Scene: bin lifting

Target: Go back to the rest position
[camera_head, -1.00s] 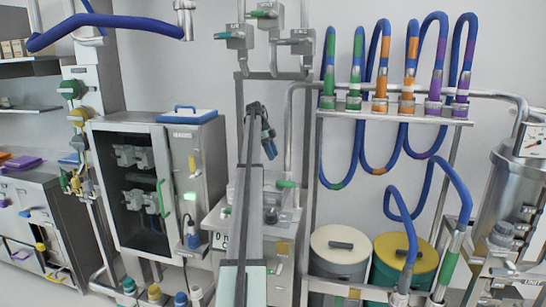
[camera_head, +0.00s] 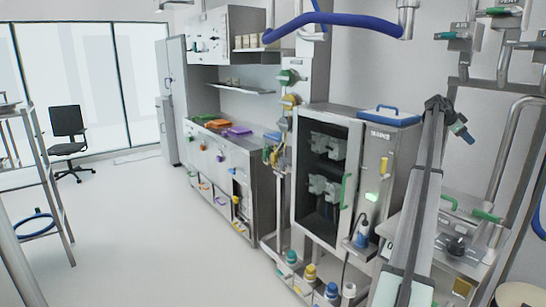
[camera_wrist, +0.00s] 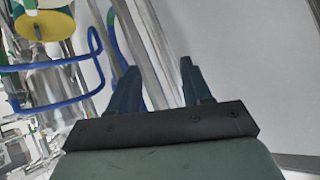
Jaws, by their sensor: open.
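My gripper (camera_wrist: 158,66) shows in the wrist view with its two dark blue fingers spread apart. Nothing is between the fingers; a pale wall and metal pipes lie behind them. In the head view my grey arm rises at the lower right, its folded top in front of the wall beside the glass-fronted cabinet (camera_head: 322,225).
A metal side table (camera_head: 440,240) with green-handled parts stands behind my arm. Open floor (camera_head: 140,230) and an office chair (camera_head: 68,135) lie to the left.

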